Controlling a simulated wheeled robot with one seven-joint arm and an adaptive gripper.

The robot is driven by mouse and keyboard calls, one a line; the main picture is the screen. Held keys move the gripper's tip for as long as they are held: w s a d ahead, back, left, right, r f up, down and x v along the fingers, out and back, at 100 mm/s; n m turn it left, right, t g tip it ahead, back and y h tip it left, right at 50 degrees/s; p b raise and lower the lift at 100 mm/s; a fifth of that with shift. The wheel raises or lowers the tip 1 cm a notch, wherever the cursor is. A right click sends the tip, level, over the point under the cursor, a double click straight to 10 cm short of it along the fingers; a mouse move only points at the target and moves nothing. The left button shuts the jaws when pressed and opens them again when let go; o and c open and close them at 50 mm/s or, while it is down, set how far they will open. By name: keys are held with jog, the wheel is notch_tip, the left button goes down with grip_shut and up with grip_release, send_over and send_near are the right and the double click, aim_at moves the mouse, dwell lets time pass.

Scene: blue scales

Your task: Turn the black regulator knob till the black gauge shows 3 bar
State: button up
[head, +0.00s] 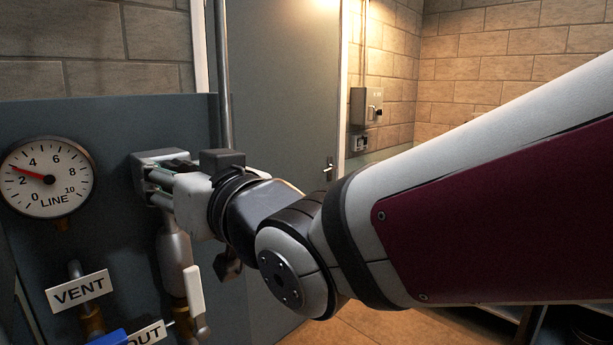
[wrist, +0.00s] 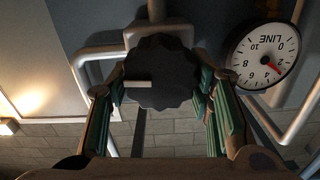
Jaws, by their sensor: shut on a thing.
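The black gauge (head: 47,177), marked LINE, has a red needle pointing between 2 and 4, close to 3. In the wrist view the gauge (wrist: 265,57) appears upside down at the upper right. The black regulator knob (wrist: 160,85) has a scalloped edge and a white mark pointing left in that view. My gripper (wrist: 162,92) is shut on the knob, with a green-padded finger against each side. In the head view my gripper (head: 170,181) reaches the regulator on the panel and hides the knob.
A blue-grey panel (head: 120,125) carries the gauge and pipes. VENT (head: 80,291) and OUT (head: 145,334) labels sit below, near a blue handle (head: 108,338) and a pale lever (head: 194,290). A grey door (head: 285,80) stands behind. My arm fills the right side.

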jog(key=o, duration=1.2)
jog(key=v, duration=0.7)
jog(key=shift+s+d, duration=0.15)
jog(key=shift+s, duration=0.05)
